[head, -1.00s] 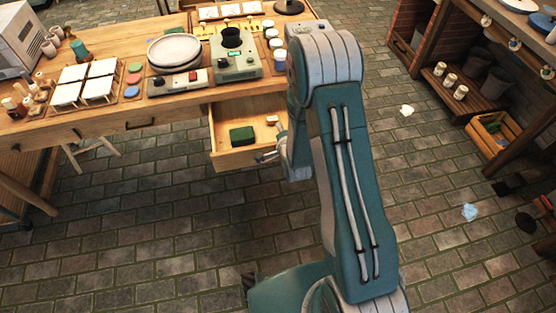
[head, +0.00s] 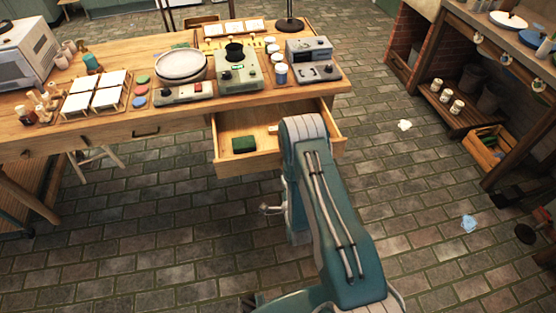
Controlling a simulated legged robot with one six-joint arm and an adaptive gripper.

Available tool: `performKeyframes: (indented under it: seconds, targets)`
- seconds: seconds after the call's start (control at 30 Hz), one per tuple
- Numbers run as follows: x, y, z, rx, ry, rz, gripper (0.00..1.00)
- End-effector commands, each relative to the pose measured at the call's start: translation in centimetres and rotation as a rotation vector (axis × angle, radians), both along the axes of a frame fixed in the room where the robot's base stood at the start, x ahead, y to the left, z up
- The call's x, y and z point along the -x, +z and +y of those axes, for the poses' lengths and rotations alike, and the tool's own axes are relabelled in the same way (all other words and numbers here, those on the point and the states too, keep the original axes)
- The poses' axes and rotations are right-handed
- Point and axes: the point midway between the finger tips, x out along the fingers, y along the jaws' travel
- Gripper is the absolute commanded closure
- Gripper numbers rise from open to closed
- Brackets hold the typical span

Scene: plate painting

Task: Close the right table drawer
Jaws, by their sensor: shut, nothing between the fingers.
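The right table drawer (head: 228,164) is pulled out under the right part of the wooden table (head: 190,115). A dark green block (head: 243,145) lies inside it, and a small pale item (head: 273,129) lies farther back. My gripper (head: 266,209) shows small and partly hidden by my arm, in front of and below the drawer front. It is shut and empty, and a gap shows between it and the drawer. My arm covers the right part of the drawer front.
A wooden crate (head: 485,147) and shelves stand at the right. The brick floor in front of the table is mostly clear.

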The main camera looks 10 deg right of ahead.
Motion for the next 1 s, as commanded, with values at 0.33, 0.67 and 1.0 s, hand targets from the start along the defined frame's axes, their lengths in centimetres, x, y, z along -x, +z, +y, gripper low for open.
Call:
performKeyframes:
  seconds: [0.33,0.67,1.0]
  targets:
    - [-6.6,0.1,0.0,0.001,0.0,-0.003,1.0]
    - [-9.6,0.0,0.0,0.001,0.0,0.0,1.0]
    - [-9.6,0.0,0.0,0.001,0.0,0.001,1.0]
